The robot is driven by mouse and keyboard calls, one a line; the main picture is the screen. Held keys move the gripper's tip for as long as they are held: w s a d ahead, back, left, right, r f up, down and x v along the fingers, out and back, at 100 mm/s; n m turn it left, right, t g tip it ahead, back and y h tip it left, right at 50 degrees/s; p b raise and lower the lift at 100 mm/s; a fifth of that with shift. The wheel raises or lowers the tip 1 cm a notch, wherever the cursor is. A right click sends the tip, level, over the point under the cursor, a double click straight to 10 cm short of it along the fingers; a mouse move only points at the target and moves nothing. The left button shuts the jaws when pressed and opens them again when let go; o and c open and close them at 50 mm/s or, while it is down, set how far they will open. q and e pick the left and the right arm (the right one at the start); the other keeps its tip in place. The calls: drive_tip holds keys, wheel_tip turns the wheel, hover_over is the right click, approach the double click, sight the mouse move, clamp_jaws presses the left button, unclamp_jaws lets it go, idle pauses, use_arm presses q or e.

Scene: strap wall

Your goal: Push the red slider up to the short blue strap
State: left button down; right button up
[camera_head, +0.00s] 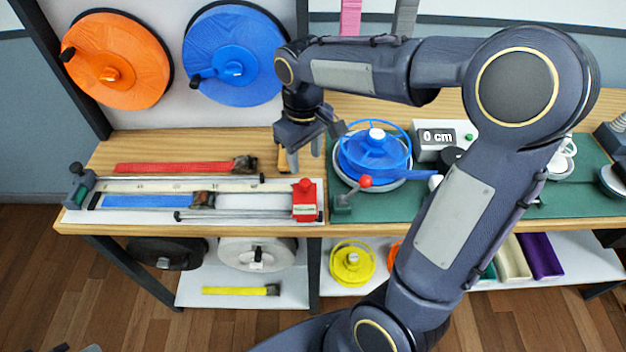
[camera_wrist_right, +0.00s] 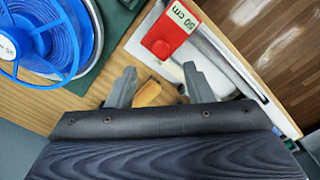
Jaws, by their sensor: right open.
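The red slider (camera_head: 305,200) sits at the right end of the white measuring board (camera_head: 252,214). In the right wrist view the slider (camera_wrist_right: 168,35) carries a "50 cm" label. The short blue strap (camera_head: 150,201) lies on the board's left half, with a dark buckle at its right end. A clear stretch of board separates buckle and slider. My right gripper (camera_head: 305,157) is open, above the table just behind the slider, not touching it. Its fingers (camera_wrist_right: 160,76) also show in the wrist view, with the slider beyond them.
A red strap (camera_head: 175,168) lies behind the board. Metal rails run along the board. A wooden block (camera_wrist_right: 148,93) is near my fingers. A blue reel (camera_head: 375,153) and a red-knobbed lever (camera_head: 365,181) stand right of the slider.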

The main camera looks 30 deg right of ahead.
sight(305, 182)
wheel_tip(305, 182, down, 8)
drive_tip(key=shift+r, duration=0.15)
idle(0.3)
clamp_jaws()
